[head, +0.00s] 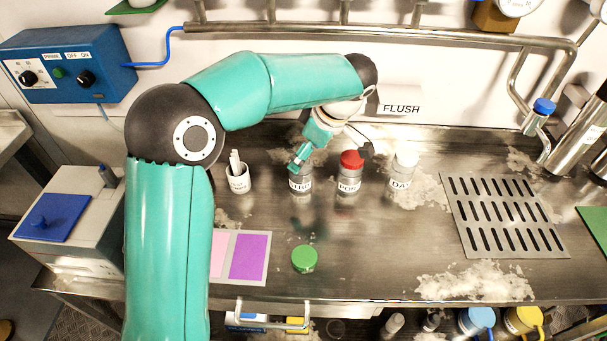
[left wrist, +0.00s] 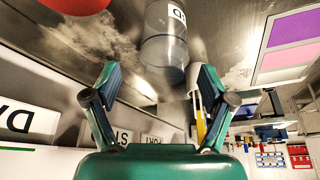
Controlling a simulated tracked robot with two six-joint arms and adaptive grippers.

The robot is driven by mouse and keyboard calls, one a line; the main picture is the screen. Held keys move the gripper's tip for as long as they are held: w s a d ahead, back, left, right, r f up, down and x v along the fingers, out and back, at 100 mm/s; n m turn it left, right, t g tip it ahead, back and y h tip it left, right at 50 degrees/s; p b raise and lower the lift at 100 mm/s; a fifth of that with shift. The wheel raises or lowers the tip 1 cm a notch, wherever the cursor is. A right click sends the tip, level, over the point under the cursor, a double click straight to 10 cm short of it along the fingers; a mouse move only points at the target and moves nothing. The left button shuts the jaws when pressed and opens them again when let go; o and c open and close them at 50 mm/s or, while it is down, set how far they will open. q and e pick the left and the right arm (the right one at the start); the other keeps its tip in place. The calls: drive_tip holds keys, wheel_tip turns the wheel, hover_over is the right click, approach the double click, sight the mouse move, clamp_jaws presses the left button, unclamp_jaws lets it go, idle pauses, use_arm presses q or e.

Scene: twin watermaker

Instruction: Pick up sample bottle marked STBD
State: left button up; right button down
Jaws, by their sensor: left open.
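The sample bottle marked STBD (head: 300,183) stands on the steel bench, clear, with its label partly readable. My left gripper (head: 300,160) is over its upper part and hides its top. In the left wrist view, a clear bottle (left wrist: 165,50) whose label shows a D lies beyond and between the spread fingers of my left gripper (left wrist: 158,85). The gripper is open, with nothing held. I cannot tell whether a finger touches the bottle. My right gripper is not in view.
A red-capped PORT bottle (head: 349,172) and a white-capped bottle (head: 402,170) stand to the right. A white cup (head: 238,180) stands to the left. A green cap (head: 304,259) lies in front. A slotted drain plate (head: 505,215) is farther right.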

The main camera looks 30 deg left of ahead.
use_arm(q)
drive_tip(key=shift+d+p+x, duration=0.2)
drive_tip(key=shift+p+x, duration=0.25)
drive_tip(key=shift+x, duration=2.5)
drive_tip(key=shift+s+f, duration=0.1)
drive_tip(key=shift+c, duration=0.2)
drive_tip(key=c, duration=1)
